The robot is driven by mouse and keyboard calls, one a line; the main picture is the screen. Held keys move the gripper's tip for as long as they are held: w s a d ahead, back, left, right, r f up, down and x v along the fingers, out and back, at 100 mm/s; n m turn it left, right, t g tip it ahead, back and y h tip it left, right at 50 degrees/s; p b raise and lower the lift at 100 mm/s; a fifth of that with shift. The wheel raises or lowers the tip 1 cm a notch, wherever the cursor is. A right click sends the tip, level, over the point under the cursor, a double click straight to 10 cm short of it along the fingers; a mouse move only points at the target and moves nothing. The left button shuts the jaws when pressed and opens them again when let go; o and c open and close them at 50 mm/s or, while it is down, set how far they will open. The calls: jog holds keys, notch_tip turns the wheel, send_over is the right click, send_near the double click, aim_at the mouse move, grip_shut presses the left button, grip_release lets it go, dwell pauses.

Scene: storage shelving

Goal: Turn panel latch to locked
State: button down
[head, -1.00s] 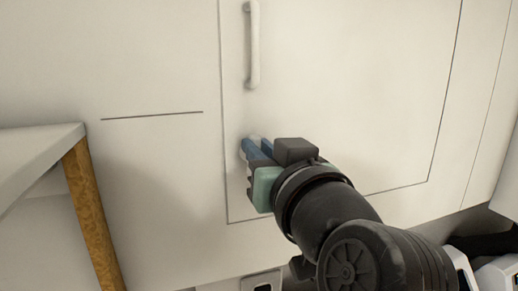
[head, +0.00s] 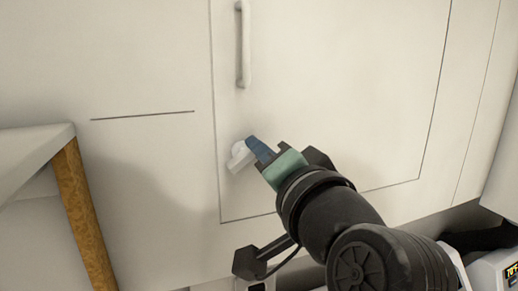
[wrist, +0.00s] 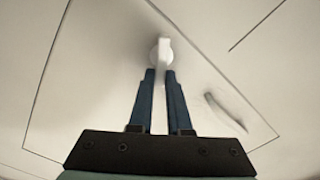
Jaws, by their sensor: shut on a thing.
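The panel latch (head: 239,156) is a small white knob with a bar-like grip, on the lower left part of the white panel (head: 330,110). It also shows in the wrist view (wrist: 163,48), where its white bar runs down between two blue fingers. My gripper (head: 252,146) reaches it from the lower right, with the fingers on either side of the bar. In the wrist view my gripper (wrist: 160,76) is shut on the latch bar. In the head view the fingers hide part of the latch, and its bar slants.
A white vertical handle (head: 243,45) is on the panel above the latch; it shows blurred in the wrist view (wrist: 225,110). A white table with a wooden leg (head: 84,210) stands at left. White devices (head: 495,268) lie low at right.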

jog(key=shift+d+f+m+p, duration=0.1)
jog(key=shift+f+m, duration=0.1)
jog(key=shift+m, duration=0.95)
jog(key=shift+d+f+m+p, duration=0.1)
jog(key=shift+f+m, duration=0.05)
jog(key=shift+m, duration=1.05)
jog(key=shift+f+m+p, duration=0.1)
jog(key=shift+f+m, duration=0.1)
jog(key=shift+m, duration=0.95)
jog(key=c, duration=0.9)
grip_release()
jog(key=shift+o, duration=0.2)
jog(key=b+v, duration=0.4)
jog(key=v, duration=0.9)
